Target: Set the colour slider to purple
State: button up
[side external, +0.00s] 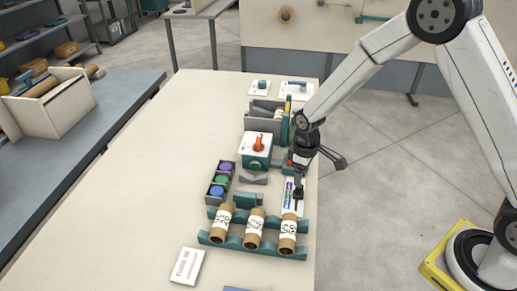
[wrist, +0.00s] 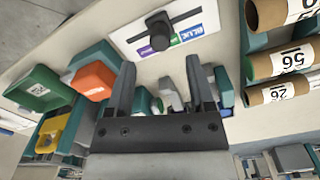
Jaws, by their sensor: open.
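The colour slider is a white plate (wrist: 128,42) with a dark slot and a strip of coloured labels, one reading BLUE. Its black knob (wrist: 160,30) stands near the middle of the slot and hides part of the label strip; I cannot tell for sure which colour it marks. In the side view the slider plate (side external: 287,204) lies near the table's right edge. My gripper (wrist: 160,62) is open and empty, its two fingers spread, with the knob ahead of the gap between them. In the side view my gripper's fingers are not clear against the dark wrist.
Several cardboard tubes (side external: 255,224) lie on a teal rack in front of the slider. A box of purple, green and blue round pieces (side external: 212,192) stands to its left. A teal-and-white unit with an orange knob (side external: 258,143) stands behind. The table's left part is clear.

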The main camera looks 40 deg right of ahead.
aim_at(299, 191)
jog(key=shift+f, duration=2.95)
grip_shut()
